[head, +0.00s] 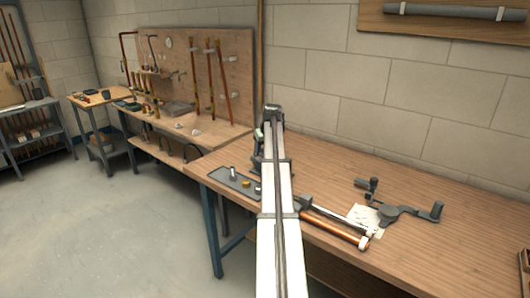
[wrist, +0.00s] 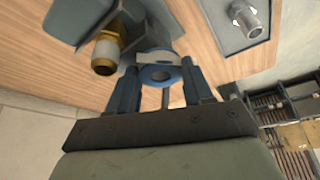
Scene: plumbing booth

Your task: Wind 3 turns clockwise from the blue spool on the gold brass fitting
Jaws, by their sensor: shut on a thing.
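My gripper (wrist: 159,71) is shut on the blue spool (wrist: 160,76), a small ring with a white part on its far side, held between the two blue fingers. The gold brass fitting (wrist: 105,52) stands just left of the spool in the wrist view, close to the left finger, with its threaded end towards the camera.
A silver fitting (wrist: 250,19) stands on the grey plate, and it also shows in the head view (head: 232,173). Copper and grey pipes (head: 340,232) and a dark hand tool (head: 400,212) lie right of my arm. The bench's right part (head: 460,205) is mostly clear.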

